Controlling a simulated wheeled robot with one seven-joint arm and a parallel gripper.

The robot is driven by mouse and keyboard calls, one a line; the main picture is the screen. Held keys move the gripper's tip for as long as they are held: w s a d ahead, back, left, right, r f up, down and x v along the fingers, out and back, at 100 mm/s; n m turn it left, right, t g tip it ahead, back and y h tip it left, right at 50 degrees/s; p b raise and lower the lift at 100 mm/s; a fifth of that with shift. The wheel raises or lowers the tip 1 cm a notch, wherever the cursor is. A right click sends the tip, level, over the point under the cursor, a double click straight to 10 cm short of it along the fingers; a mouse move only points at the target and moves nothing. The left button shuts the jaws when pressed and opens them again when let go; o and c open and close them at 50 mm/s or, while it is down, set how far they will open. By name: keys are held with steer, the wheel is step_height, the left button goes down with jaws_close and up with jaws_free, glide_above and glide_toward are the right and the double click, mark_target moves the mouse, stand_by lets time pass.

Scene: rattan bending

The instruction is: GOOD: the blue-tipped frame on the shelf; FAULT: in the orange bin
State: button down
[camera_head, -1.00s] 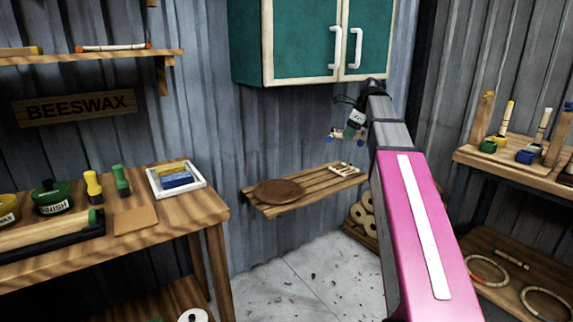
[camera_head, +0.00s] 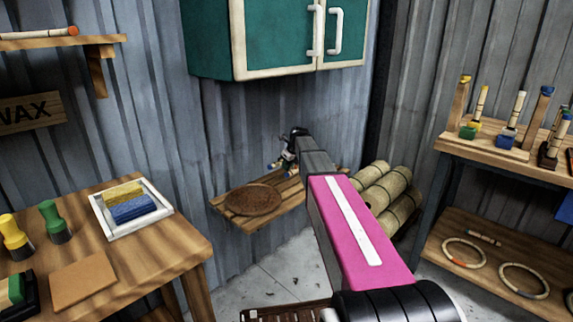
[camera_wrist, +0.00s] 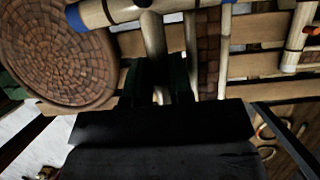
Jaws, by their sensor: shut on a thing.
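My gripper (camera_wrist: 160,82) is shut on the blue-tipped frame (camera_wrist: 152,38), made of pale rattan rods. In the wrist view one rod runs between the fingers and a crosspiece ends in a blue tip at upper left. In the head view my gripper (camera_head: 292,150) is in front of the wall, over or near the slatted wooden shelf (camera_head: 285,200); the frame is mostly hidden, with bits of blue showing. I cannot tell whether the frame touches the shelf. The slats also show in the wrist view (camera_wrist: 262,63). No orange bin is in view.
A round woven mat (camera_head: 252,200) lies on the shelf's left part. A green cabinet (camera_head: 215,40) hangs above. A workbench (camera_head: 150,255) with a white tray stands at left. Bundled rattan poles (camera_head: 380,190) and a rack (camera_head: 480,150) are at right.

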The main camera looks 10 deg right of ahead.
mark_target(286, 184)
steer(key=shift+w+f, duration=0.45)
steer(key=shift+f, duration=3.65)
steer(key=shift+f, duration=0.15)
steer(key=c, duration=0.9)
jaws_free()
steer(key=shift+c, duration=0.2)
steer(key=shift+r, duration=4.55)
steer(key=shift+s, duration=0.15)
